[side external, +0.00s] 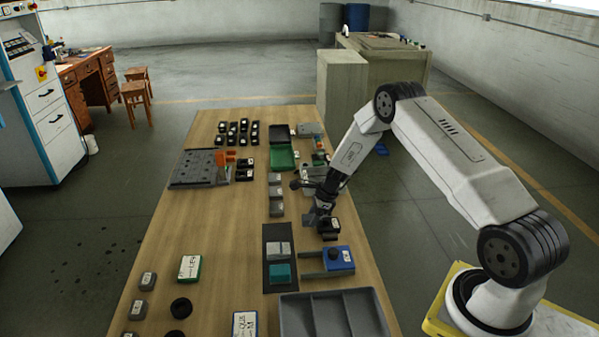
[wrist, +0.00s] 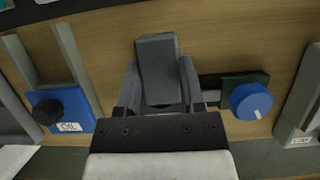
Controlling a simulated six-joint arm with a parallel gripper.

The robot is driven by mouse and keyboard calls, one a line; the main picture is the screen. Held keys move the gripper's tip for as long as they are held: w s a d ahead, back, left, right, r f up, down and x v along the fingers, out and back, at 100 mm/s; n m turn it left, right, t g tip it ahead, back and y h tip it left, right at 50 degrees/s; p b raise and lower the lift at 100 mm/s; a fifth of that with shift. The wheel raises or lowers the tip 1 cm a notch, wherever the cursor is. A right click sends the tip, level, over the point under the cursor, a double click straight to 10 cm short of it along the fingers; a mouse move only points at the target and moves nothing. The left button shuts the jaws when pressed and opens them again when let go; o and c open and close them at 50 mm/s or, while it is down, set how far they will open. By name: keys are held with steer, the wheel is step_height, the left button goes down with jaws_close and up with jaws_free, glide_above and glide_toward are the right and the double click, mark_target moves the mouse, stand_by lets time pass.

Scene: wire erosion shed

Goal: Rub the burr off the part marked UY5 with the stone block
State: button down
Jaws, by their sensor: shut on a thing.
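My gripper (wrist: 158,95) is shut on a dark grey oblong block (wrist: 157,62), which stands out between the two fingers. It looks like the stone block. In the side external view my gripper (side external: 318,213) is low over the right part of the table, and the held block is hard to make out there. Several small grey parts with white labels are on the table, among them one at the middle (side external: 276,208) and one at front left (side external: 148,281). Their labels are too small to read, so I cannot tell which is UY5.
A blue two-pronged fixture with a black knob (wrist: 47,111) and a dark one with a blue knob (wrist: 251,101) flank my gripper. A grey divided tray (side external: 333,298) is in front. Bare wood lies left of the mat.

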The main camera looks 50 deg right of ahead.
steer(key=s+d, duration=0.3)
steer(key=shift+s+a, duration=0.25)
steer(key=shift+a, duration=0.35)
steer(key=shift+w+a, duration=1.3)
steer(key=shift+w, duration=0.05)
steer(key=shift+s+d, duration=1.5)
steer(key=shift+d, duration=0.05)
steer(key=shift+w+d, duration=0.25)
steer(key=shift+w, duration=0.1)
steer(key=shift+w+a, duration=0.15)
steer(key=shift+w, duration=0.15)
steer(key=shift+w+a, duration=1.15)
steer(key=shift+a, duration=0.05)
steer(key=s+d, duration=0.3)
step_height(320, 180, up, 8)
steer(key=shift+w, duration=0.15)
steer(key=shift+a+r, duration=0.1)
steer(key=shift+a, duration=0.05)
